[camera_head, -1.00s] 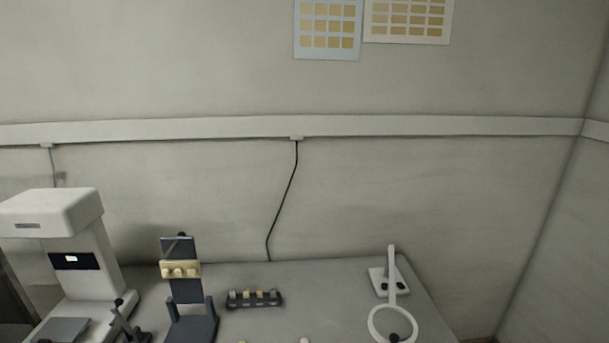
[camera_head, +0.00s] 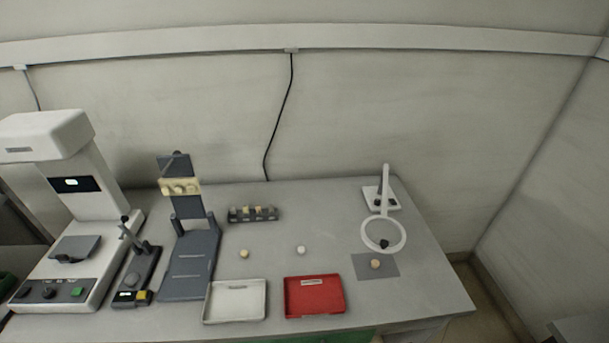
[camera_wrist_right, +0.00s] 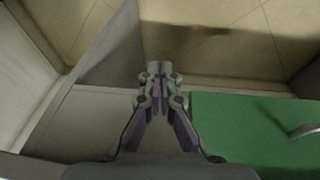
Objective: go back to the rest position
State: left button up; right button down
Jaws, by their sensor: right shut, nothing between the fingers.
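My right gripper (camera_wrist_right: 160,72) is in the right wrist view, its fingers together with nothing between them. It hangs over the floor, beside a green panel (camera_wrist_right: 255,130) and a grey panel (camera_wrist_right: 75,125). My left gripper is not in view, and neither arm shows in the head view. The bench (camera_head: 330,215) in the head view is clear of both grippers.
The bench holds a white machine (camera_head: 75,200), a dark stand (camera_head: 190,255), a small rack (camera_head: 253,214), a white tray (camera_head: 235,300), a red tray (camera_head: 314,296) and a ring magnifier (camera_head: 384,235). Floor (camera_head: 490,295) shows to the right.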

jog(key=s+d+f+b, duration=0.1)
jog(key=s+f, duration=0.3)
jog(key=f, duration=0.5)
jog(key=s+d+f+b, duration=0.1)
jog(key=s+f, duration=0.2)
jog(key=f, duration=0.6)
jog(key=s+f+g+b, duration=0.1)
jog(key=s+f, duration=1.1)
jog(key=s, duration=0.2)
jog(key=shift+s+g, duration=0.3)
jog(key=shift+s, duration=0.1)
